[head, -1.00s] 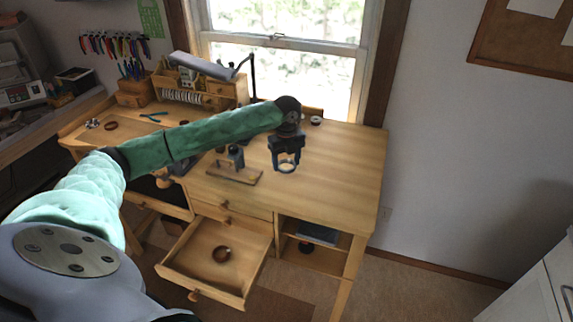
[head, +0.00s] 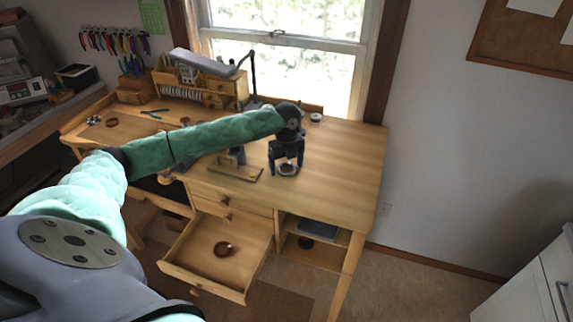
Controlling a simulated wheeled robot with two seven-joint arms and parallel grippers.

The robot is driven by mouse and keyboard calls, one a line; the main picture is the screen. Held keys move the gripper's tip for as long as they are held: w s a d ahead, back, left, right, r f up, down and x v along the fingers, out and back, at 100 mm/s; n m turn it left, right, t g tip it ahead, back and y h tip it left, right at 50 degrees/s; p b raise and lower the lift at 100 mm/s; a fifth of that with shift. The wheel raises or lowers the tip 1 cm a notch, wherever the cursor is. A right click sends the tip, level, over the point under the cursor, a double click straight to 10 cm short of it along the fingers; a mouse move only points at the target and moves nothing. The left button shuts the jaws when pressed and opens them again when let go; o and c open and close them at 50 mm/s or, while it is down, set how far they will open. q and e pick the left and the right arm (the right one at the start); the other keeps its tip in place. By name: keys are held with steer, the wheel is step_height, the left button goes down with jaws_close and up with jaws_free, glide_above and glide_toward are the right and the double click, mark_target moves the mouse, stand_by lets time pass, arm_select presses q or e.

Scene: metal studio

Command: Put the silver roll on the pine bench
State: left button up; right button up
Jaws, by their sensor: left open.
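The silver roll (head: 288,171) is a small pale ring with a dark centre. It appears to rest flat on the top of the pine bench (head: 340,160), right of the bench's middle. My left gripper (head: 286,168) points down over it, with one finger on each side. The fingers are open and stand apart; whether either touches the roll is hard to tell. My right gripper is not in view.
A wooden block with a metal tool (head: 237,170) stands left of the gripper. Another small roll (head: 316,117) lies near the back edge. The bench's right side is clear.

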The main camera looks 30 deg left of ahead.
arm_select(q)
steer(key=shift+r, duration=0.15)
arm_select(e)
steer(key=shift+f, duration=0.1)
arm_select(q)
steer(key=shift+r+b, duration=0.3)
steer(key=shift+b, duration=0.05)
step_height(320, 180, up, 4)
steer(key=shift+r+b, duration=0.1)
steer(key=shift+b, duration=1)
step_height(320, 180, up, 7)
steer(key=b, duration=0.2)
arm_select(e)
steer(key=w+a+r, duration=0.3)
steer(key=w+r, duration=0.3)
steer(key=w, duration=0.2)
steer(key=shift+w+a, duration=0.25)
arm_select(q)
steer(key=shift+r, duration=0.1)
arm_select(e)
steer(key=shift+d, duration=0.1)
